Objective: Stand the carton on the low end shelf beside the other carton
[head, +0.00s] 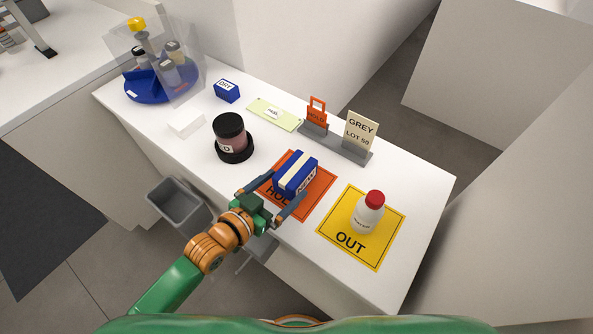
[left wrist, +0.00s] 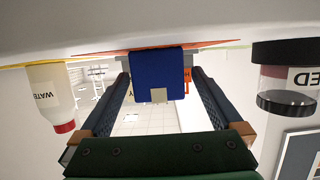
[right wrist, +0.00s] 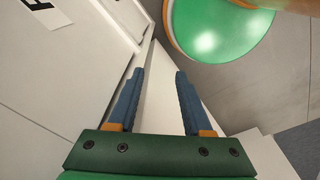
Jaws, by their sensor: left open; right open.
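A blue carton (head: 294,174) with a cream band and a white label stands on the orange HOLD mat (head: 318,197). My left gripper (head: 287,188) is open, its fingers reaching toward the carton from the near side. In the left wrist view, upside down, the carton (left wrist: 157,72) shows between the two fingertips, with gaps at the sides. A smaller blue box (head: 227,90) marked DRY stands at the back of the table; I cannot tell whether it is the other carton. I cannot make out the low end shelf. My right gripper (right wrist: 160,72) is open and empty, away from the table top.
A white bottle with a red cap (head: 368,212) stands on the yellow OUT mat (head: 340,250). A dark-lidded jar (head: 230,137) is left of the carton. Grey sign holders (head: 345,148) stand behind it. A blue turntable (head: 150,88) with jars is far left. A grey bin (head: 178,200) is below the front edge.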

